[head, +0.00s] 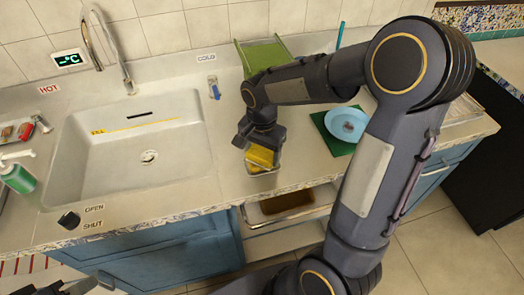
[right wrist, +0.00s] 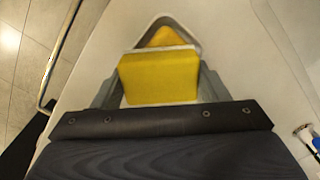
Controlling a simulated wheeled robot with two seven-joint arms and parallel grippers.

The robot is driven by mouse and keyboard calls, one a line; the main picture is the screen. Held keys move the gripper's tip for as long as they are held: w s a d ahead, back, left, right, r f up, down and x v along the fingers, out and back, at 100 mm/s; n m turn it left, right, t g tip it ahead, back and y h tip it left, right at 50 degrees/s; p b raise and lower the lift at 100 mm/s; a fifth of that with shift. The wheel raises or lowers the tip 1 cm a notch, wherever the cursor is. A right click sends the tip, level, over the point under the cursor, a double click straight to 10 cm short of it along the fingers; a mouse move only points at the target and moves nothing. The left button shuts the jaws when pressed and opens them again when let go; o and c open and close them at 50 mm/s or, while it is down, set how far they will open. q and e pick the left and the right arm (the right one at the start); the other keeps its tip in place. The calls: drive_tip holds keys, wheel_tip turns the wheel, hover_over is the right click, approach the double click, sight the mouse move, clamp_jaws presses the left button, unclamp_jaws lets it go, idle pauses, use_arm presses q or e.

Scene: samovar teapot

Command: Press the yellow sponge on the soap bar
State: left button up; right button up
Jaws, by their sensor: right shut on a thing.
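My right gripper (head: 262,146) is shut on the yellow sponge (head: 261,158) above the counter, right of the sink. In the right wrist view the sponge (right wrist: 158,78) is a yellow block held between the two fingers of the gripper (right wrist: 155,90). Just beyond it, a yellow-orange piece (right wrist: 166,37), which looks like the soap bar, lies in a pale-rimmed dish and is partly hidden by the sponge. I cannot tell whether the sponge touches it. A dark grey part, likely my left gripper (head: 88,285), shows at the bottom left edge; its jaws are unclear.
The sink (head: 135,150) with its tap (head: 107,50) is on the left. A green rack (head: 265,55) stands behind my right arm. A blue plate (head: 346,124) rests on a green mat (head: 330,140) to the right. An open drawer (head: 290,218) sticks out below the counter.

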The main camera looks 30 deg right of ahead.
sight(262, 151)
drive_tip(key=shift+s, duration=0.1)
wheel_tip(262, 151, up, 7)
drive_tip(key=p, duration=0.5)
drive_tip(key=shift+p, duration=0.4)
drive_tip(key=shift+f, duration=0.1)
idle(0.4)
